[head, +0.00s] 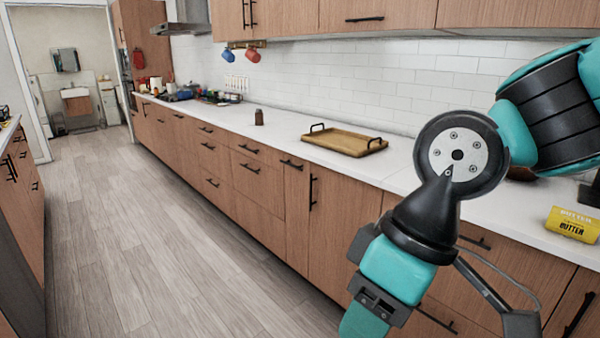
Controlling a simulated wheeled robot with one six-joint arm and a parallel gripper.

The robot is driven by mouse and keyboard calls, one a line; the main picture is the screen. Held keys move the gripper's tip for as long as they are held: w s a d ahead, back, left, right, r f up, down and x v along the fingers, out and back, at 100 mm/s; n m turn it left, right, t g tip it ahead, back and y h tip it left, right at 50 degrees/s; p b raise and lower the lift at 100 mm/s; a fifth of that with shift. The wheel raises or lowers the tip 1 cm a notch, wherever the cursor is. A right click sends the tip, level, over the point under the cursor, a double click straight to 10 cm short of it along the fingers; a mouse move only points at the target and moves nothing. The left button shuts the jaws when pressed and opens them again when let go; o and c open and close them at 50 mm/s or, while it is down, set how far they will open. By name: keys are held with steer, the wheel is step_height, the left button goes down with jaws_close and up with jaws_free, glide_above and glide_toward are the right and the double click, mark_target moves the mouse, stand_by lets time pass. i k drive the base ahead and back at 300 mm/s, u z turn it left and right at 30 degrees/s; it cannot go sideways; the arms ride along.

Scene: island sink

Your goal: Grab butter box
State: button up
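The fingertips of my gripper do not show; the arm runs out of the bottom of the picture.
A wooden tray (344,141) with black handles and a small brown jar (259,117) stand further along the counter. A dark object (590,192) is partly visible behind the box. Wooden cabinets (342,215) with black handles line the front. The wooden floor (165,235) is clear at left.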

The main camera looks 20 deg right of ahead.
mark_target(586, 228)
steer(key=z, duration=0.65)
steer(key=i, duration=0.85)
steer(key=z, duration=1.1)
steer(key=i, duration=0.4)
steer(key=z, duration=0.4)
